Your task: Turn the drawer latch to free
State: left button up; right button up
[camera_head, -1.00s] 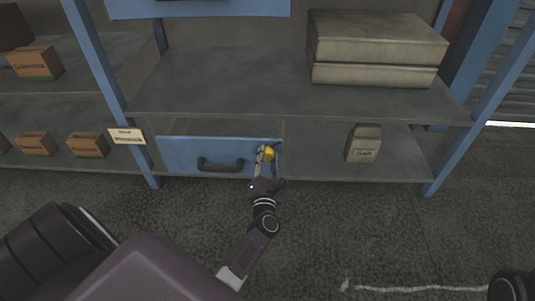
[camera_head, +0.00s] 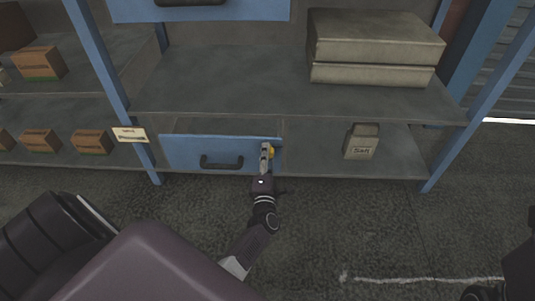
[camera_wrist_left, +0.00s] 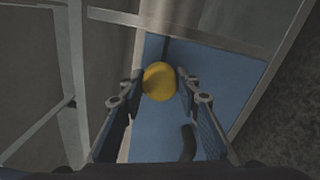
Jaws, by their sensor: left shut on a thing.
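The blue drawer front (camera_head: 192,150) sits low in the shelf rack in the head view, with a dark handle (camera_head: 221,165) on it. The yellow latch (camera_head: 272,150) is at its upper right corner, partly covered by my fingers. My left gripper (camera_head: 267,152) is shut on the latch. In the left wrist view the latch (camera_wrist_left: 159,81) shows as a round yellow knob between the fingertips of the gripper (camera_wrist_left: 158,84), one finger on each side. How the latch is turned cannot be told.
A bag (camera_head: 361,141) stands on the lower shelf right of the drawer. Large stacked packages (camera_head: 372,48) lie on the shelf above. A label card (camera_head: 130,134) hangs by the left blue post (camera_head: 97,60). Small boxes (camera_head: 91,141) stand farther left. The floor in front is clear.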

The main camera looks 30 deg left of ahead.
pick_arm(q)
jog(key=shift+d, duration=0.1)
dwell(0.3)
jog(key=o, duration=1.2)
jog(key=shift+c, duration=0.2)
jog(key=v, duration=0.7)
jog(key=shift+s, duration=0.25)
jog(key=shift+d, duration=0.1)
